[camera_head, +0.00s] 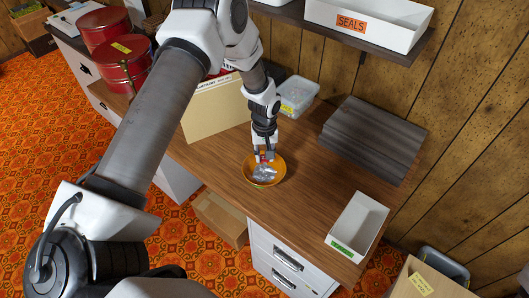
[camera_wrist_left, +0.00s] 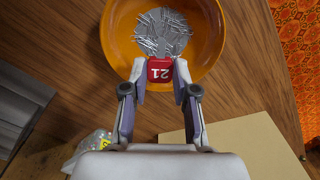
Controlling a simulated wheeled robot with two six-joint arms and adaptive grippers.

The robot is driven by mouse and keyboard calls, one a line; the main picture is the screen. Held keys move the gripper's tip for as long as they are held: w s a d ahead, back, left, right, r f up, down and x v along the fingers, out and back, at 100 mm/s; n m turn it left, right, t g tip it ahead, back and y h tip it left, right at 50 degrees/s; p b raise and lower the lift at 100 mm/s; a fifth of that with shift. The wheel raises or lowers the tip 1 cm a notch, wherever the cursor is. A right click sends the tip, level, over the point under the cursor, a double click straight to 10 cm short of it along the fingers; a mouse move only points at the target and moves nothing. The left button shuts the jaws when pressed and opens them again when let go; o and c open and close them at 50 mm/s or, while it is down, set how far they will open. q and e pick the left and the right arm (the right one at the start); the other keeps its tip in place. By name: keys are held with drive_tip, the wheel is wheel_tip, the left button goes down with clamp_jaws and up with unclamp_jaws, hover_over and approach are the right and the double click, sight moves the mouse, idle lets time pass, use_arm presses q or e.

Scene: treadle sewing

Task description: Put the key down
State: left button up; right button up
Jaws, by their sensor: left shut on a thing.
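My left gripper (camera_head: 264,156) is shut on the key's red tag (camera_wrist_left: 160,70), which reads "21". The tag sits between the two fingertips in the left wrist view. The key's metal part cannot be told apart from the silver pins beyond it. The gripper points down over an orange bowl (camera_head: 277,178) on the wooden desk (camera_head: 225,165). The bowl (camera_wrist_left: 212,45) holds a heap of thin silver pins (camera_wrist_left: 163,32). I cannot tell whether the key touches the pins. My right gripper is not in view.
A beige folder or board (camera_head: 208,112) stands left of the bowl. A dark grey stack (camera_head: 373,138) and a white open tray (camera_head: 360,222) are to the right. Bare desk lies between bowl and tray.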

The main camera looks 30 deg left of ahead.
sight(264, 159)
use_arm(q)
drive_tip(key=f+b, duration=0.2)
drive_tip(key=f, duration=0.1)
drive_tip(key=shift+s+f+b, duration=0.3)
drive_tip(key=shift+s+b, duration=0.05)
drive_tip(key=shift+f, duration=0.25)
drive_tip(key=shift+w+f, duration=0.2)
drive_tip(key=o, duration=0.9)
drive_tip(key=shift+s+r, duration=0.1)
drive_tip(key=shift+r, duration=0.05)
drive_tip(key=shift+o, duration=0.2)
